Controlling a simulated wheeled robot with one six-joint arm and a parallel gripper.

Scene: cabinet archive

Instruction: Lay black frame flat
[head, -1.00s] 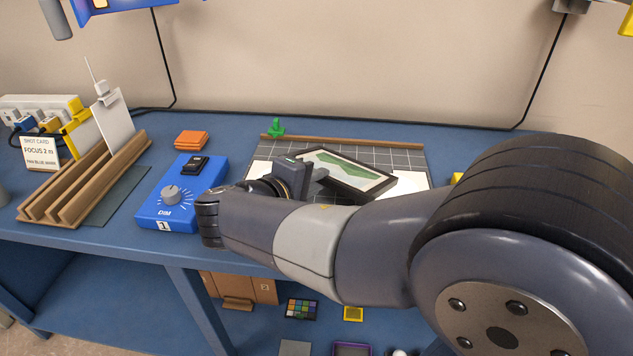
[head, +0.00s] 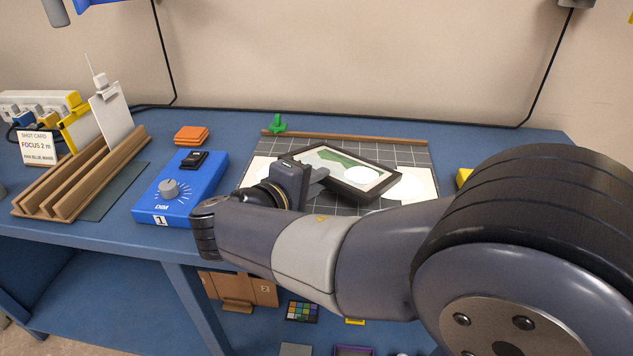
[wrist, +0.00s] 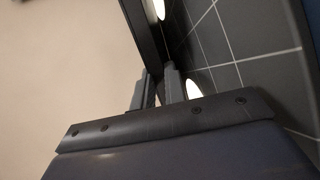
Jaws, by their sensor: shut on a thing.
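The black frame (head: 342,192) holds a green and white picture and shows in the head view over the dark gridded mat (head: 408,155). It looks close to level, with white glare on its face. My gripper (head: 318,182) is shut on the frame's near left edge. In the wrist view my two fingers (wrist: 157,92) pinch the dark edge of the frame (wrist: 136,28), and the gridded mat (wrist: 235,45) lies beyond. I cannot tell whether the frame's underside touches the mat.
A blue dimmer box (head: 178,190) stands left of the mat. Orange pads (head: 191,135) and a green clip (head: 278,123) sit near the back. A wooden slotted rack (head: 85,178) is at the left. A wooden strip (head: 345,140) runs along the mat's far edge.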

